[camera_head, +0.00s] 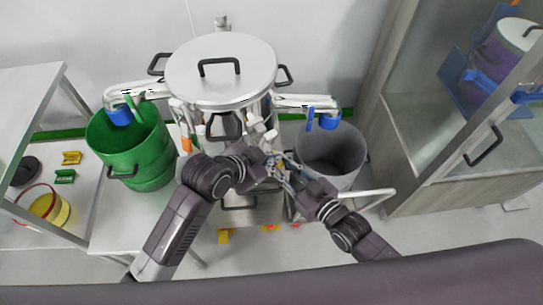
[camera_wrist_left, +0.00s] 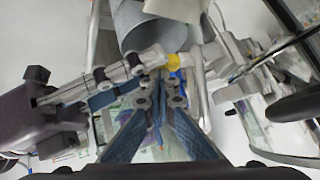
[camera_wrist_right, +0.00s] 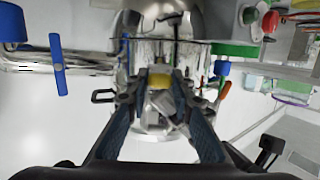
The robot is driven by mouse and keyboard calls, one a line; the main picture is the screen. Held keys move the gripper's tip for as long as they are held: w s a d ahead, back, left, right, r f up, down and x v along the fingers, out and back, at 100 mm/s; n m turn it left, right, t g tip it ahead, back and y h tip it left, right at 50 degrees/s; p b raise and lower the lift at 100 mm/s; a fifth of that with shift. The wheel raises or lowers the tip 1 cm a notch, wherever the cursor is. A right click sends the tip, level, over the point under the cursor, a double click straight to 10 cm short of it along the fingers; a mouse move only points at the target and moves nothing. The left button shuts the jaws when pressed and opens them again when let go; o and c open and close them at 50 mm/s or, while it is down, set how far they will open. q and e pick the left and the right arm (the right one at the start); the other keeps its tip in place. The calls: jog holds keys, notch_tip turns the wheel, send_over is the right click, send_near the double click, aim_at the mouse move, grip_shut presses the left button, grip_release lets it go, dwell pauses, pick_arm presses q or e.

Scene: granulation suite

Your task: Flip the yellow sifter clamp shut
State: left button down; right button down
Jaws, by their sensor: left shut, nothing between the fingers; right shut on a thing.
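The yellow sifter clamp (camera_wrist_right: 160,81) sits between the fingertips of my right gripper (camera_wrist_right: 162,90) in the right wrist view, in front of the metal sifter body. Its yellow part (camera_wrist_left: 178,61) also shows in the left wrist view, at the tips of the right fingers. My right gripper (camera_head: 284,171) is shut on it. My left gripper (camera_wrist_left: 158,82) is shut and empty, with its tips close to the right gripper's fingers. In the head view both grippers meet at the sifter's front, and they mostly hide the clamp.
The sifter's round lid (camera_head: 215,85) with a black handle is above the grippers. A green bucket (camera_head: 150,155) stands left and a grey bin (camera_head: 345,170) right, under blue-tipped outlets. A bench (camera_head: 30,90) is at left, a glass cabinet (camera_head: 440,150) at right.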

jog(key=c, duration=1.7)
grip_release()
jog(key=shift+r, duration=0.1)
pick_arm(q)
jog(key=shift+a+f, duration=0.2)
jog(key=shift+f, duration=0.45)
jog(key=shift+r, duration=0.1)
